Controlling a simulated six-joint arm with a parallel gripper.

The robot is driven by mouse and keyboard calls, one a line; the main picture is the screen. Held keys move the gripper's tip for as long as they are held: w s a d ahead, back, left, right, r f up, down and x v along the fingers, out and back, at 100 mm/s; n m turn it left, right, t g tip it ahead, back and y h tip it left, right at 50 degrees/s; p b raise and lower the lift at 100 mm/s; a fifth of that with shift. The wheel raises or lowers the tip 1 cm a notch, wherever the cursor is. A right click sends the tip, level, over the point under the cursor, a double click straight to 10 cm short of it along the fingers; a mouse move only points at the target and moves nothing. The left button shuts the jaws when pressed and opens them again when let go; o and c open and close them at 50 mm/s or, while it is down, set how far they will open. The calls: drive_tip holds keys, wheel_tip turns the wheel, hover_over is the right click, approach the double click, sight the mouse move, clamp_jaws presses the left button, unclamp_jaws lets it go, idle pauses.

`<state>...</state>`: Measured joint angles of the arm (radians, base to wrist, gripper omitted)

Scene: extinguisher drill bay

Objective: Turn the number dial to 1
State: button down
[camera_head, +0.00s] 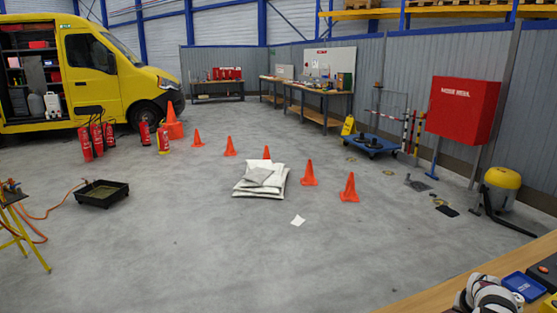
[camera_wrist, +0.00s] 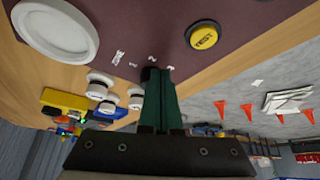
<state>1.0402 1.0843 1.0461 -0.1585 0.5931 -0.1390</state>
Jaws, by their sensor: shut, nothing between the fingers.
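In the wrist view a dark maroon panel (camera_wrist: 135,25) lies on a wooden top. It carries small white marks (camera_wrist: 154,59) that look like numbers, tilted and partly unreadable. My gripper (camera_wrist: 156,76) is shut, its dark green fingers reaching to the panel's edge beside the marks. A small black shape (camera_wrist: 149,73) shows at the fingertips. It may be the number dial, but I cannot tell, nor whether the fingers touch it. The fingers hide the area behind them. In the head view I cannot make out the panel or the dial.
A yellow TEST button (camera_wrist: 203,35) and a large white round piece (camera_wrist: 57,25) sit near the marks. White round objects (camera_wrist: 100,84) and a yellow-and-blue item (camera_wrist: 65,101) lie beyond. In the head view a wooden bench corner (camera_head: 440,292) holds a blue tray (camera_head: 523,286).

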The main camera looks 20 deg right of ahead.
drive_tip(key=shift+s+d, duration=0.1)
drive_tip(key=shift+s, duration=0.35)
drive_tip(key=shift+s+d, duration=0.35)
drive_tip(key=shift+s, duration=0.05)
drive_tip(key=shift+s+d, duration=0.1)
idle(0.4)
drive_tip(key=shift+s+a, duration=0.25)
drive_tip(key=shift+a, duration=0.05)
drive_tip(key=shift+w+a+r, duration=0.55)
drive_tip(key=shift+w+r, duration=0.7)
drive_tip(key=shift+r, duration=2.1)
wheel_tip(320, 180, down, 7)
drive_tip(key=shift+r, duration=0.1)
